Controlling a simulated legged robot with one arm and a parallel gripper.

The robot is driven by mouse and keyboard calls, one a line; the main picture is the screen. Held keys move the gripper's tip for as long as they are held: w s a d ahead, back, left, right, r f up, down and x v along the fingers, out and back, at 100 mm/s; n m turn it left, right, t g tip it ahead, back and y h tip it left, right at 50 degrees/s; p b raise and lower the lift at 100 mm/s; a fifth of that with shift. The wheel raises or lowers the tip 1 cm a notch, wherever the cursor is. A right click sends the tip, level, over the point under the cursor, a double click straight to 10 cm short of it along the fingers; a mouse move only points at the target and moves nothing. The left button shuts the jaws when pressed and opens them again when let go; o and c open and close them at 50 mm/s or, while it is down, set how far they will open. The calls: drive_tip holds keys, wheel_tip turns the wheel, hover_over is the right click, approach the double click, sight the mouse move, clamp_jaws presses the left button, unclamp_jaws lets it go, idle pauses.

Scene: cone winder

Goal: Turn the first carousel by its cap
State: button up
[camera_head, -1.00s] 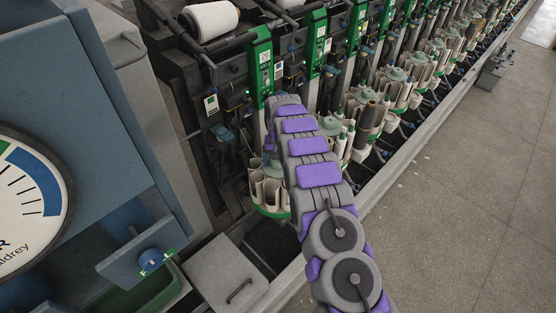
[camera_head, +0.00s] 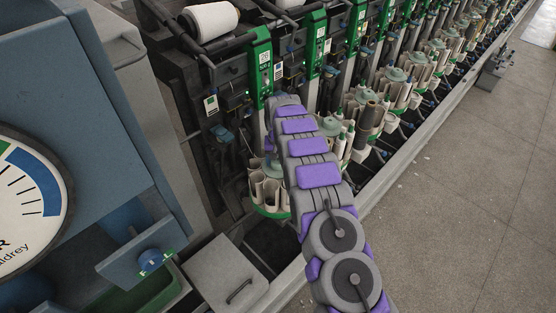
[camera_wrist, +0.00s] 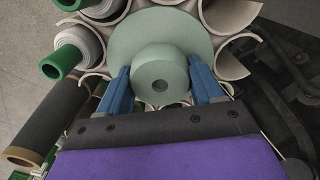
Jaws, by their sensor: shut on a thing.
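The first carousel shows in the head view as a ring of cream tubes (camera_head: 268,193) on a green base, partly hidden behind my arm. In the wrist view its pale green round cap (camera_wrist: 162,78) sits in the middle of a wider green disc (camera_wrist: 128,38), with cream open tubes (camera_wrist: 232,62) around it. My gripper (camera_wrist: 158,88) has its two blue fingers on either side of the cap, shut on it. In the head view my gripper is hidden behind my arm.
In the wrist view, yarn tubes with green ends (camera_wrist: 68,58) sit in pockets at the left, and a dark bobbin (camera_wrist: 50,125) lies beside them. More carousels (camera_head: 362,125) line the machine to the right. A grey box (camera_head: 226,272) stands in front. Open floor (camera_head: 470,190) is at the right.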

drive_tip(key=n+p, duration=0.2)
drive_tip(key=n, duration=0.1)
drive_tip(key=shift+r+n, duration=0.15)
drive_tip(key=shift+n, duration=0.15)
drive_tip(key=n+p, duration=0.2)
drive_tip(key=n, duration=0.2)
drive_tip(key=shift+w, duration=0.1)
drive_tip(key=shift+a+n, duration=0.1)
drive_tip(key=shift+n, duration=0.2)
idle(0.4)
drive_tip(key=o, duration=1.5)
wheel_tip(320, 180, up, 17)
drive_tip(key=shift+a+r+p, duration=0.1)
drive_tip(key=shift+p, duration=0.8)
